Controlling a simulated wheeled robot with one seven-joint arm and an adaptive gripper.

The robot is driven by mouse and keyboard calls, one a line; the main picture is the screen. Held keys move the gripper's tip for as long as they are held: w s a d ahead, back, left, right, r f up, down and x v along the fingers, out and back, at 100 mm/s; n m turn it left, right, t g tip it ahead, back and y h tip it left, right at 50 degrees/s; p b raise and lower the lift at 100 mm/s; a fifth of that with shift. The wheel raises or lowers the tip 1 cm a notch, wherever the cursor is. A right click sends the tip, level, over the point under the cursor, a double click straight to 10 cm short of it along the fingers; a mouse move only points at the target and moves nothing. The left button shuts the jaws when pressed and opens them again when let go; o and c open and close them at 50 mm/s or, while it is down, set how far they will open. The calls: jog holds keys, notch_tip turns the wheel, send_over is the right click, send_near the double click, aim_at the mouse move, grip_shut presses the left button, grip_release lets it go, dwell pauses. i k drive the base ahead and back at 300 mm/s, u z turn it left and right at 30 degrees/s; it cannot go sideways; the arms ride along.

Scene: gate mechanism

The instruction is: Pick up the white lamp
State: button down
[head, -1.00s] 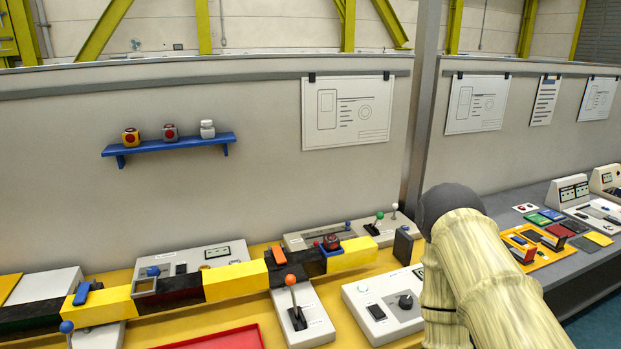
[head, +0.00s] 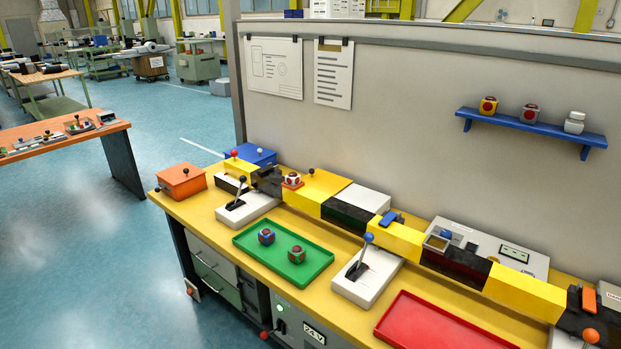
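A small white object (head: 574,122), the only mostly white one on the blue wall shelf (head: 530,127), stands at the shelf's right end. It looks like a rounded cube with a narrower cap and may be the white lamp; it is too small to tell for sure. To its left on the shelf stand a grey cube with a red spot (head: 530,113) and a yellow cube with a red spot (head: 488,105). A white cube with red spots (head: 292,181) sits on the yellow and black beam. My gripper is not in view.
The yellow bench (head: 195,208) holds a green tray (head: 318,262) with two spotted cubes, a red tray (head: 430,325), and lever boxes (head: 368,282). The yellow and black beam (head: 400,240) runs along it. Blue floor (head: 80,250) is open at the left.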

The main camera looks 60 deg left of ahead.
aim_at(293, 182)
jog(key=u, duration=1.1)
jog(key=i, duration=0.3)
jog(key=u, duration=0.45)
